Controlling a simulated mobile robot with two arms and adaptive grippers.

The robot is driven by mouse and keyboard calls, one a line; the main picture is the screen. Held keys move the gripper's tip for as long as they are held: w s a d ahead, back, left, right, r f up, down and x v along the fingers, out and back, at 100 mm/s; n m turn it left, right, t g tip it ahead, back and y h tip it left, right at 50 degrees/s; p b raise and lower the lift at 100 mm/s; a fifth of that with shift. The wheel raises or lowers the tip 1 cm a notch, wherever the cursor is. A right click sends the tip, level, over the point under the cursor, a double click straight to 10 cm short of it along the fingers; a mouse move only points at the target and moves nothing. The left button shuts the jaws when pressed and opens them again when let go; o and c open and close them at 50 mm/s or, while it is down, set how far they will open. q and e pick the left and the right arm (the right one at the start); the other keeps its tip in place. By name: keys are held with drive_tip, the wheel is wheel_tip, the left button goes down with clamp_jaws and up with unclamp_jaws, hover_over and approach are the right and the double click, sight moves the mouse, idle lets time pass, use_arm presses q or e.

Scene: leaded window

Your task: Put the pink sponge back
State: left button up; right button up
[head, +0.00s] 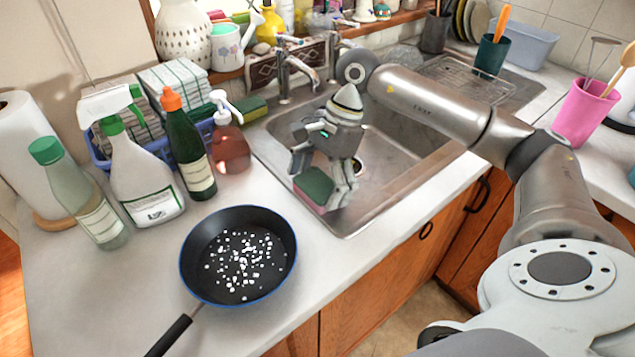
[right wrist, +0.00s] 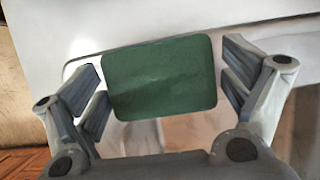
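The pink sponge (head: 314,188) has a green top and a pink side, and is at the front left part of the sink (head: 375,185). I cannot tell whether it touches the sink. My right gripper (head: 322,178) points down at it. In the right wrist view the sponge's green face (right wrist: 160,78) lies between the two spread fingers of the right gripper (right wrist: 165,95), with a narrow gap on the right side. The fingers look open around it. A second sponge (head: 251,109), yellow and green, lies at the sink's back left corner. My left gripper is not in view.
A black pan (head: 240,255) with white bits stands on the counter at the front left. A green bottle (head: 190,150), a red soap bottle (head: 230,145) and a spray bottle (head: 140,175) stand left of the sink. The faucet (head: 295,70) rises behind it.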

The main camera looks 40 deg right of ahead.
idle(0.3)
drive_tip(key=shift+r, duration=0.2)
drive_tip(key=v, duration=1.2)
drive_tip(key=shift+b, duration=0.35)
